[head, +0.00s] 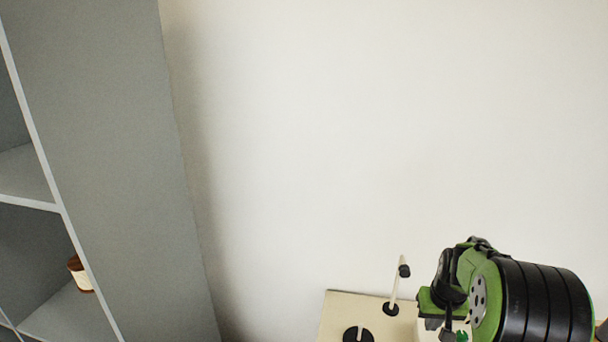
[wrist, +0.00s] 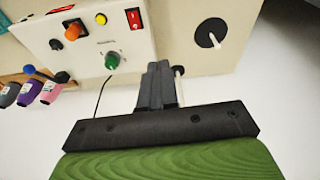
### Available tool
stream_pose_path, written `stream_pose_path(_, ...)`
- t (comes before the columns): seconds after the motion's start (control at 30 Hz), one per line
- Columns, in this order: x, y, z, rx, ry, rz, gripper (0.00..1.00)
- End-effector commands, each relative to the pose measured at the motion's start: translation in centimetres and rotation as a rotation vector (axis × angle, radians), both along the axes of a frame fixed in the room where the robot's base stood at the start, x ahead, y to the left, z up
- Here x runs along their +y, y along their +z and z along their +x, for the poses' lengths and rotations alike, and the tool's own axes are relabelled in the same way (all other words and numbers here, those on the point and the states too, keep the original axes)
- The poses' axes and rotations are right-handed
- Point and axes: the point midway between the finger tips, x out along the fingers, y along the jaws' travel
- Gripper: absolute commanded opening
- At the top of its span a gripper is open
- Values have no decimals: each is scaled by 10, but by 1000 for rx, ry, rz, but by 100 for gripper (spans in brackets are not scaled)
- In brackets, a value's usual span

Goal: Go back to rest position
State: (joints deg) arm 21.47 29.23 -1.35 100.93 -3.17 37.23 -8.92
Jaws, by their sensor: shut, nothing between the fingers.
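My gripper (wrist: 158,72) shows in the wrist view with its dark grey fingers together and nothing between them. It is over the beige counter, beside a white control box (wrist: 85,28) with orange, yellow and green knobs and a red switch. In the head view my green and black arm is at the lower right, above the counter (head: 335,308); the gripper's fingertips cannot be made out clearly there.
A pale post (head: 396,285) with a black knob stands there. Purple and grey bottles (wrist: 28,92) are at the wrist view's left. A grey shelf (head: 130,120) holds a brown-and-white jar (head: 81,275). The wall ahead is bare.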

Motion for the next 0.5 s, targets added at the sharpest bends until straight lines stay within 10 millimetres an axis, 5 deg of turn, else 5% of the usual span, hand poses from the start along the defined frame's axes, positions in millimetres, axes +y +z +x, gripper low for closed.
stream_pose_path(0.1,45,52,-33,-55,42,-15,0)
stream_pose_path(0.23,89,94,-83,-110,85,-23,0)
stream_pose_path(0.37,124,115,-143,-166,127,-26,0)
stream_pose_path(0.5,149,116,-207,-224,170,-23,0)
